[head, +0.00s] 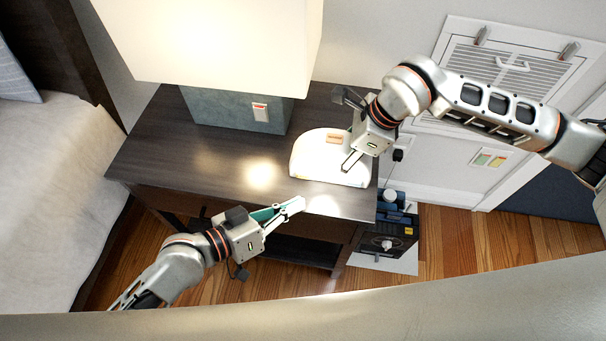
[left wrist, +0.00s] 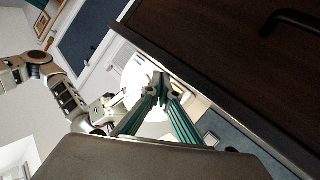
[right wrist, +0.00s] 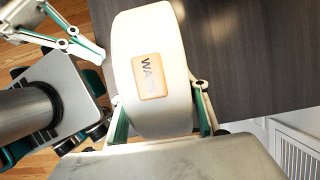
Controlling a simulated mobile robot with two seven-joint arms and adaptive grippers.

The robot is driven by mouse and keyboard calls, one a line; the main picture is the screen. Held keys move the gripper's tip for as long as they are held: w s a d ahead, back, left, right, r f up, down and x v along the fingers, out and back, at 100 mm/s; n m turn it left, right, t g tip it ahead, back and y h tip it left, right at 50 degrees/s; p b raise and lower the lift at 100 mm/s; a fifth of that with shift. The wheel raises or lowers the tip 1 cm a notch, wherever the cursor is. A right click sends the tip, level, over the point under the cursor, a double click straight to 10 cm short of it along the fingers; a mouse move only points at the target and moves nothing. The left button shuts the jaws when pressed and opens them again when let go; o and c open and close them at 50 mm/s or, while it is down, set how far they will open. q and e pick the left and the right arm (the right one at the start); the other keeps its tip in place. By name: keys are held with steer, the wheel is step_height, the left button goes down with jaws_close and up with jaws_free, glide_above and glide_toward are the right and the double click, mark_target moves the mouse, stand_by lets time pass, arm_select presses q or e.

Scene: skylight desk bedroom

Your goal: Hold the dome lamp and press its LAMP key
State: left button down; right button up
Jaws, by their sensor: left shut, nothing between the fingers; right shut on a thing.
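The dome lamp (head: 312,160) is white and stands near the front right of the dark nightstand (head: 200,160). An orange key (head: 334,138) is on it. In the right wrist view the lamp (right wrist: 150,28) fills the middle, and its orange key (right wrist: 151,78) bears letters beginning "WA", the rest unclear. My right gripper (right wrist: 158,98) is shut on the lamp, one finger on each side; in the head view it (head: 350,160) is at the lamp's right. My left gripper (head: 297,205) is shut and empty, apart from the lamp, at the nightstand's front edge. I cannot make out a LAMP key.
A large shaded lamp (head: 220,40) with a blue-grey base and a red-and-white switch (head: 261,112) stands behind. A bed (head: 45,190) is at the left. A black box (head: 388,243) stands beside the nightstand's right end. The nightstand top left of the lamp is clear.

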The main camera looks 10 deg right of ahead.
steer(key=shift+r, duration=0.1)
arm_select(q)
steer(key=shift+s+a, duration=0.15)
steer(key=shift+s, duration=0.4)
arm_select(e)
steer(key=o, duration=1.7)
steer(key=v, duration=1.2)
arm_select(q)
steer(key=shift+a, duration=0.1)
arm_select(e)
steer(key=shift+s, duration=0.1)
